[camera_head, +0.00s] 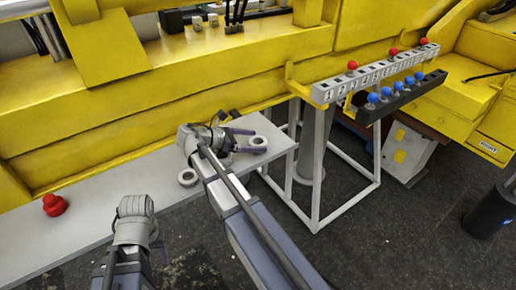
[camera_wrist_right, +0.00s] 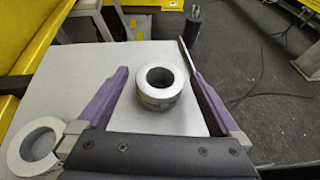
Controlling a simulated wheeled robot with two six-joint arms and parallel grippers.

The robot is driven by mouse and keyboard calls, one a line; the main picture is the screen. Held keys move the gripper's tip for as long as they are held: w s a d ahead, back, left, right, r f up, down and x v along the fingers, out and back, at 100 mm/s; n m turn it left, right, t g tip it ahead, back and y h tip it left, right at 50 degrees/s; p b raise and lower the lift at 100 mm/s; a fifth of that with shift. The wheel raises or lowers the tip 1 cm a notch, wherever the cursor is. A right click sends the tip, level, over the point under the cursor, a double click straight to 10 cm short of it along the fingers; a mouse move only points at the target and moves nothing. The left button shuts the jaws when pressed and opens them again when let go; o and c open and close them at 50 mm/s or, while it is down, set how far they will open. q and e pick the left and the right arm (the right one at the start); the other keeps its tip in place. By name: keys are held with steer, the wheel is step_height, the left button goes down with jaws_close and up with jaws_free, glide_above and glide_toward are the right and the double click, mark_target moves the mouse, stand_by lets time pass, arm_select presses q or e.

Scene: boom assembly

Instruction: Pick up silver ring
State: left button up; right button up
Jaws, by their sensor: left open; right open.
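A thick silver ring (camera_wrist_right: 158,101) lies on the grey table between the two purple fingers of my right gripper (camera_wrist_right: 152,70). Gaps show on both sides of it, and the fingers look apart from it. In the head view this ring (camera_head: 258,137) is near the table's right end, beside the open right gripper (camera_head: 257,142). A second silver ring (camera_head: 187,183) lies further left; it also shows in the right wrist view (camera_wrist_right: 17,152), outside the left finger. My left gripper (camera_head: 156,246) is low in the head view, open and away from both rings; its fingers are mostly hidden.
A red part (camera_head: 54,206) stands at the left of the grey table (camera_head: 100,225). The yellow boom (camera_head: 190,95) runs along the table's back. Right of the table, a white frame (camera_head: 317,170) carries a numbered rack (camera_head: 375,72) with red and blue knobs.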

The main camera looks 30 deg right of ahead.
steer(key=x, duration=0.2)
steer(key=shift+d+f, duration=0.2)
steer(key=shift+d, duration=0.1)
steer(key=shift+c, duration=0.2)
jaws_close()
stand_by(0.3)
